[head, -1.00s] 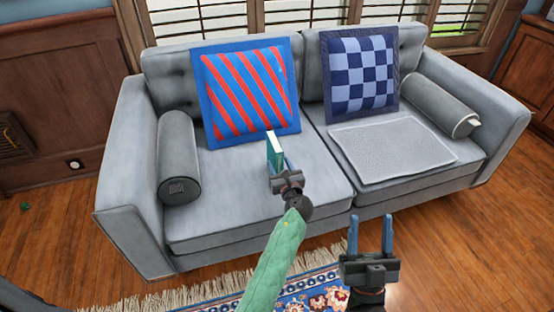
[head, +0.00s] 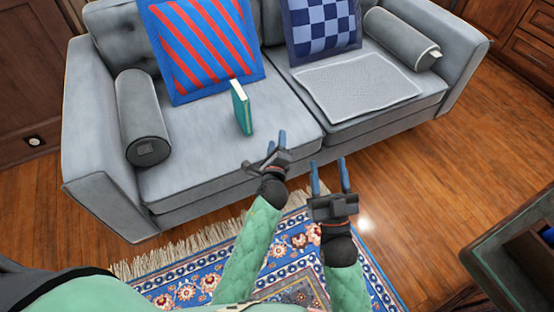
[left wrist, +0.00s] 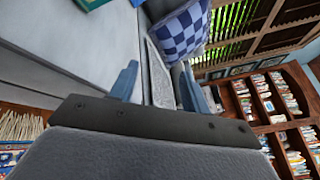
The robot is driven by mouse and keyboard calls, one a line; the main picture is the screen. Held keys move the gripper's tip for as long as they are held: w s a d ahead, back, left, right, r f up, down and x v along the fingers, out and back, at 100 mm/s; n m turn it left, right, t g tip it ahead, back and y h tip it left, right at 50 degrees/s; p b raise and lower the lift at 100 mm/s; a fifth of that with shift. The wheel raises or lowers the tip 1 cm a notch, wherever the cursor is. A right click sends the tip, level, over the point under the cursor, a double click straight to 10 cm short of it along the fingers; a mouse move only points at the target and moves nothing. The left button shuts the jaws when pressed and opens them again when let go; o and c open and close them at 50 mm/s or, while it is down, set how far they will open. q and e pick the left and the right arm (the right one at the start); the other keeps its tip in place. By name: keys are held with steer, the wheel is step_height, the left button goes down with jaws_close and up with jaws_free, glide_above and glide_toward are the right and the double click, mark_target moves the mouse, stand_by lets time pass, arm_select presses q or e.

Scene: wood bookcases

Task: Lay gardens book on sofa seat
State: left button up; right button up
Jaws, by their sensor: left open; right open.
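The gardens book, a teal book (head: 241,108) with pale page edges, stands upright on the left seat cushion of the grey sofa (head: 185,158), in front of the striped pillow. Part of a teal cover (left wrist: 92,3) shows at the top edge of the left wrist view. My right gripper (head: 329,176) is open and empty, to the right of the left one, over the floor.
A red-and-blue striped pillow (head: 198,45) and a checkered pillow (head: 321,25) lean on the backrest. A folded grey blanket (head: 357,86) covers the right seat. Grey bolsters (head: 140,118) lie at both ends. A dark wooden cabinet (head: 510,250) stands at lower right.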

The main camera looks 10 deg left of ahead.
arm_select(q)
steer(key=s+d+r+n+t+h, duration=0.1)
steer(key=s+r+n+t+h, duration=0.2)
steer(key=s+r+n, duration=0.4)
steer(key=s+d+r+n+t+h, duration=0.2)
steer(key=s+r+n+h, duration=0.4)
steer(key=s+n, duration=0.5)
steer(key=r+n+t, duration=0.1)
steer(key=n, duration=0.2)
steer(key=shift+s+d+r, duration=0.15)
steer(key=shift+s+r, duration=0.05)
steer(key=shift+r, duration=0.1)
